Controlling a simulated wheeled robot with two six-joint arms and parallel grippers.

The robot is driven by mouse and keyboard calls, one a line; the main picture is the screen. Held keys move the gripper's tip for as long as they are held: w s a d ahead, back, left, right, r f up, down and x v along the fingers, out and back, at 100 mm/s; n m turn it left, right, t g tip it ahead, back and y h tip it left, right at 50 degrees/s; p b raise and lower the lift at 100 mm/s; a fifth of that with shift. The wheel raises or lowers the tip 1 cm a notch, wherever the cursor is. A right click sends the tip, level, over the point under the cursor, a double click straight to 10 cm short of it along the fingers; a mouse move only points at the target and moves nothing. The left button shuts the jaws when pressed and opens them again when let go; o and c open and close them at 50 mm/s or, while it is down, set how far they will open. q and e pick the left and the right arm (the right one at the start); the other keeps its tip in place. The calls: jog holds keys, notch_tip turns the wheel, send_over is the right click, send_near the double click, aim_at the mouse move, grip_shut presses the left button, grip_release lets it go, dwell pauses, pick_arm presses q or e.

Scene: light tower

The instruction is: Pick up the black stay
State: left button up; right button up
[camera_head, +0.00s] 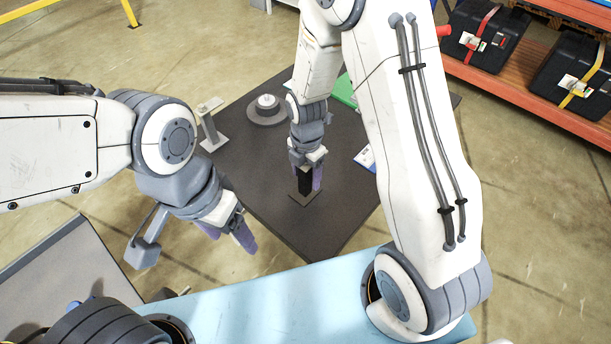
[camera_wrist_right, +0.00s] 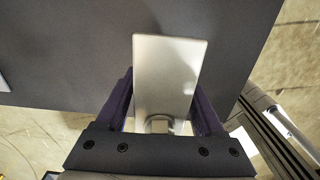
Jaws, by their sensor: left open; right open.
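The black stay (camera_head: 304,184) stands upright on the dark table, its post between the fingers of my right gripper (camera_head: 308,180). In the right wrist view a pale flat plate (camera_wrist_right: 165,80) lies between the purple fingers of that gripper (camera_wrist_right: 162,105); I cannot tell which part of the stay it is. The right gripper is open around the stay; whether a finger touches it is not clear. My left gripper (camera_head: 229,234) is open and empty, off the table's left front side.
A grey stay (camera_head: 209,128) stands at the table's left corner. A round grey base with a white top (camera_head: 267,108) is behind my right gripper. A green item (camera_head: 344,90) and a blue-white item (camera_head: 365,158) are partly hidden by my right arm. Black cases (camera_head: 484,38) sit on an orange shelf.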

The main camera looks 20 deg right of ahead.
jog(key=c, duration=1.1)
grip_shut()
